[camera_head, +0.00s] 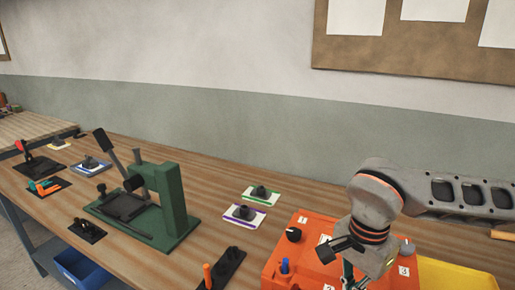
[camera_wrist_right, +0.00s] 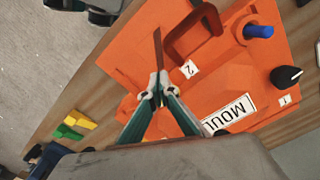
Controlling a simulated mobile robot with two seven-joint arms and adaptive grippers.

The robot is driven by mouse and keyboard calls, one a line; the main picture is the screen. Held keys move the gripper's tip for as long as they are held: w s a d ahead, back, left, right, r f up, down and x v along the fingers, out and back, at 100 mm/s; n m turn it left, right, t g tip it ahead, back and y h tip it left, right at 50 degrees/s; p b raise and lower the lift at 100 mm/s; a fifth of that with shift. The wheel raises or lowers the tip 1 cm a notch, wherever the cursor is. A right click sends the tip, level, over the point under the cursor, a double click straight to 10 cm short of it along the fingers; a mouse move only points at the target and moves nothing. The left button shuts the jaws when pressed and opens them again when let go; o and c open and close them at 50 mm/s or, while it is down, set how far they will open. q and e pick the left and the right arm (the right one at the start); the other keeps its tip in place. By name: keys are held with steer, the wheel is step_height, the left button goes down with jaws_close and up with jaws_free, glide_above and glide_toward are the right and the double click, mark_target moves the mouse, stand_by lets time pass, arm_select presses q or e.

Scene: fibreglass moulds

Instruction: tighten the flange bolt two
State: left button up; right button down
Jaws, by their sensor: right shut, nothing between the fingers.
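The orange mould (camera_head: 280,262) sits at the lower right of the head view and fills much of the right wrist view (camera_wrist_right: 240,85). A white label "2" (camera_wrist_right: 189,69) is on it in the right wrist view. No bolt can be made out clearly beside that label. A black knob (camera_wrist_right: 287,77) stands by label "1", and it also shows in the head view (camera_head: 293,234). My right gripper (camera_wrist_right: 157,88) is shut and empty over the mould, left of label "2". Its tips are partly hidden by my arm in the head view. My left gripper is out of view.
A dark orange clamp-like bracket (camera_wrist_right: 195,32) and a blue knob (camera_wrist_right: 258,31) rise from the mould near my right gripper. A yellow tray (camera_head: 455,275) lies right of the mould. A green press (camera_head: 172,200) stands left on the bench.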

steer(key=shift+w+a, duration=0.15)
steer(key=shift+w, duration=0.05)
steer(key=shift+w+a, duration=0.25)
steer(key=shift+w, duration=0.3)
steer(key=shift+w+a, duration=0.1)
steer(key=shift+w, duration=0.15)
steer(key=shift+a+r, duration=0.1)
steer(key=shift+a, duration=0.3)
stand_by(0.3)
step_height(320, 180, up, 6)
steer(key=p, duration=0.3)
steer(key=shift+s+p, duration=0.1)
steer(key=shift+p, duration=0.2)
steer(key=shift+d, duration=0.15)
